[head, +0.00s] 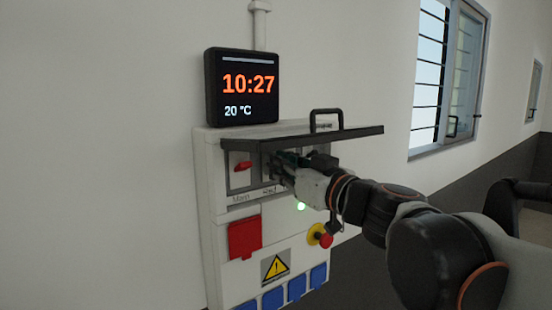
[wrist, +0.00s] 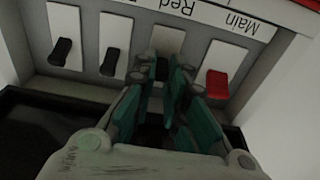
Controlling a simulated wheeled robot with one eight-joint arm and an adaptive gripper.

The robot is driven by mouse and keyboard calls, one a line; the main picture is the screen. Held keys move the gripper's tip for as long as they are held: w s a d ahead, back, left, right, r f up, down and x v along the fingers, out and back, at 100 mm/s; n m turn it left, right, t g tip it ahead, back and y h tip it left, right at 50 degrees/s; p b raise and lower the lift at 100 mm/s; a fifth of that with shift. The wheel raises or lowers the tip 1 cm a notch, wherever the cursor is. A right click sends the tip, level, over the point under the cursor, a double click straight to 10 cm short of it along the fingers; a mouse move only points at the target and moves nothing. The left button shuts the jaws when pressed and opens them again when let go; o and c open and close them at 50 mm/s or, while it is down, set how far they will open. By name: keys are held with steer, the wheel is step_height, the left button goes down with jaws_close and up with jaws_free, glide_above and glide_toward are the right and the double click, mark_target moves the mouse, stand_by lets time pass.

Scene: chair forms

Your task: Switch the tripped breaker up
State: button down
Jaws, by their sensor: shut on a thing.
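The breaker panel (head: 222,200) is a white wall box with its dark-edged cover (head: 315,136) raised above the switches. A red switch (head: 243,166) is over the "Main" label, and in the wrist view it (wrist: 216,84) is right of my fingers. Two black breaker switches, (wrist: 61,51) and (wrist: 110,62), are left of my fingers. My gripper (head: 282,165) reaches under the cover from the right. In the wrist view its green-padded fingers (wrist: 166,82) are shut on the breaker switch beside the red one, in the slot by the "Red" label. The fingers hide most of that switch, so its position is unclear.
The raised cover with its handle (head: 326,120) hangs close above my gripper. Below are a red socket cover (head: 244,238), a red-and-yellow stop button (head: 321,236) and several blue sockets (head: 297,287). A clock display (head: 241,86) is above the box.

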steer(key=shift+r, duration=0.1)
stand_by(0.3)
steer(key=c, duration=1.6)
jaws_free()
steer(key=r+v, duration=0.1)
steer(key=v, duration=1.1)
steer(key=shift+f, duration=0.25)
